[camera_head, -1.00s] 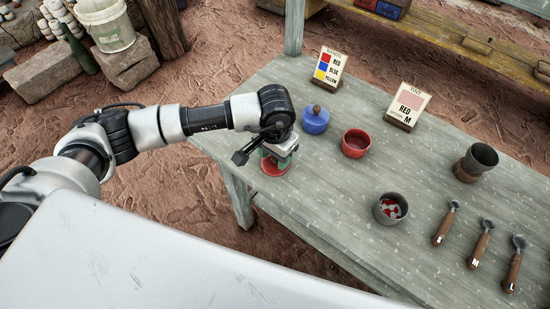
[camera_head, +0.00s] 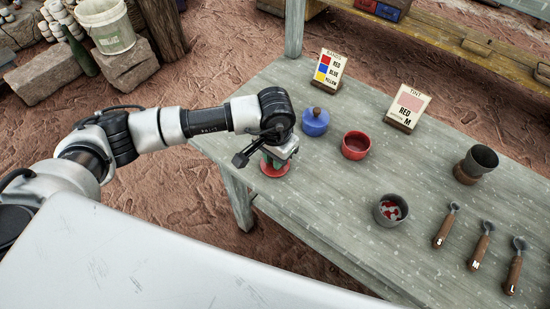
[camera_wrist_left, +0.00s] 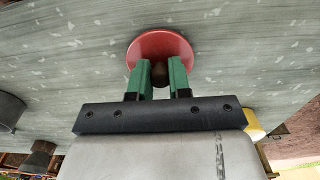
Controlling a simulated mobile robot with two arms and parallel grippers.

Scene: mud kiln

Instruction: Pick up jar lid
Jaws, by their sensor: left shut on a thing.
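The jar lid is a red disc with a brown knob; in the wrist view the red lid (camera_wrist_left: 160,45) is just beyond my left fingertips. In the head view the lid (camera_head: 273,171) shows under my left gripper (camera_head: 271,161), near the table's left end. The green fingers of my left gripper (camera_wrist_left: 161,70) are shut on the knob, one on each side. Whether the lid touches the table or hangs just above it, I cannot tell. An open red jar (camera_head: 356,146) stands to the right. My right gripper is not in view.
A blue lidded jar (camera_head: 315,122) and two sign cards (camera_head: 326,72), (camera_head: 407,107) stand at the back of the table (camera_head: 330,200). A grey bowl (camera_head: 391,210) with red bits, a dark cup (camera_head: 480,160) and several scoops (camera_head: 481,245) are farther right. The table between lid and bowl is clear.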

